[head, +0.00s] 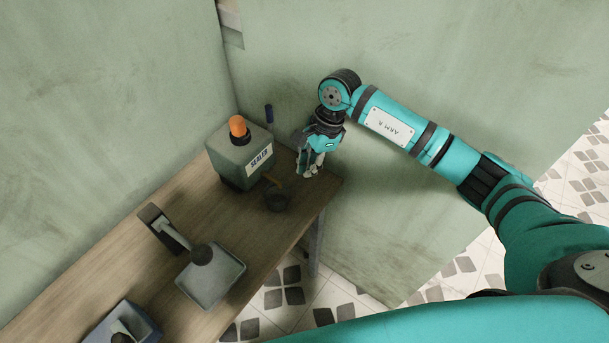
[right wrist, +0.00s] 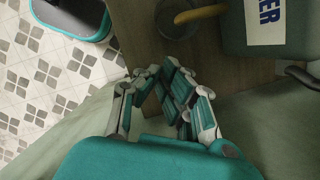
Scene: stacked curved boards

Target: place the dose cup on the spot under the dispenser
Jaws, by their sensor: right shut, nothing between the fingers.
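A small dark see-through cup (head: 277,200), which looks like the dose cup, stands on the wooden table near its right end. It also shows at the top of the right wrist view (right wrist: 174,22). A grey-green box machine (head: 232,163) with an orange top and a lettered label stands behind it. A yellowish spout (head: 275,182) from the machine reaches over the cup. The marked spot cannot be made out. My right gripper (head: 311,172) is shut and empty, right of the cup and apart from it. My left gripper is not in view.
The table (head: 165,285) runs along the wall. A grey device (head: 210,278) with a black knob and a blue one (head: 125,325) stand nearer. A dark blue handle (head: 269,114) rises behind the machine. Green walls enclose the corner close to my right arm.

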